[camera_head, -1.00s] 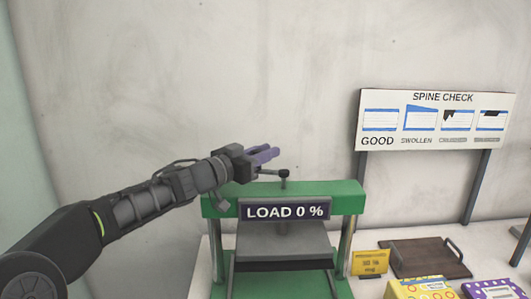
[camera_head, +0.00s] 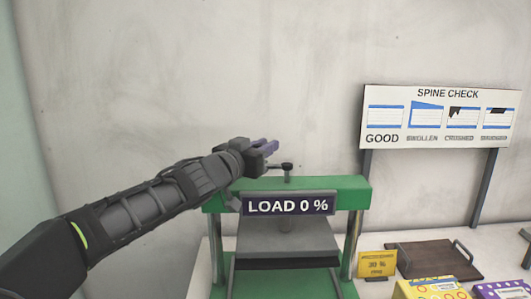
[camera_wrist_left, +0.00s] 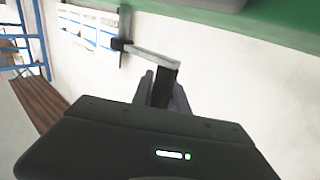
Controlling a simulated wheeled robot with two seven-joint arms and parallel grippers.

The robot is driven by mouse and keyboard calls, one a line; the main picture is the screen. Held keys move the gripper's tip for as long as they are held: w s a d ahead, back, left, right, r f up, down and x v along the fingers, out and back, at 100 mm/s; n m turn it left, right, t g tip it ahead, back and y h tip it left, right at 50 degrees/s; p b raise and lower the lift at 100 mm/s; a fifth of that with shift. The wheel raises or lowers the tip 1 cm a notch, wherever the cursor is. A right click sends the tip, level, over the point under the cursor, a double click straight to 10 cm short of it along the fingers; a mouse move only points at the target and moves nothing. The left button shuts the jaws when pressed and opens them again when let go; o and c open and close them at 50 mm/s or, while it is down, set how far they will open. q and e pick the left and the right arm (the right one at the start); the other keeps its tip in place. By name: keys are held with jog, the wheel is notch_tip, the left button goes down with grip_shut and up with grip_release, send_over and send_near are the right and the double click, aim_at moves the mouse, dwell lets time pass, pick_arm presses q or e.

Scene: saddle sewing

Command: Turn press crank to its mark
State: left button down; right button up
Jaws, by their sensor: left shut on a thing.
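The green press (camera_head: 349,190) stands on the bench, with a sign reading LOAD 0 % (camera_head: 288,205) on its front beam. The press crank (camera_head: 286,168) is a dark arm and hub above the beam. In the left wrist view the crank arm (camera_wrist_left: 150,55) runs to the fingers, and the left gripper (camera_wrist_left: 162,90) is shut on the crank's dark handle (camera_wrist_left: 163,82). The crank's mark is not clear in either view. My right gripper is out of view.
A yellow card reading 30 % (camera_head: 377,264) stands right of the press. Behind it is a brown tray (camera_head: 430,258) with handles. A SPINE CHECK board (camera_head: 440,118) stands on posts at the right. Patterned boxes (camera_head: 432,288) lie at the front right.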

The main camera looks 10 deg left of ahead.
pick_arm(q)
jog(key=c, duration=1.3)
grip_release()
jog(key=shift+s, duration=0.15)
jog(key=v, duration=0.6)
jog(key=shift+s+a+r+p, duration=0.1)
jog(key=shift+s+p, duration=0.2)
jog(key=shift+p, duration=0.05)
jog(key=shift+s+a, duration=0.15)
jog(key=shift+s, duration=0.35)
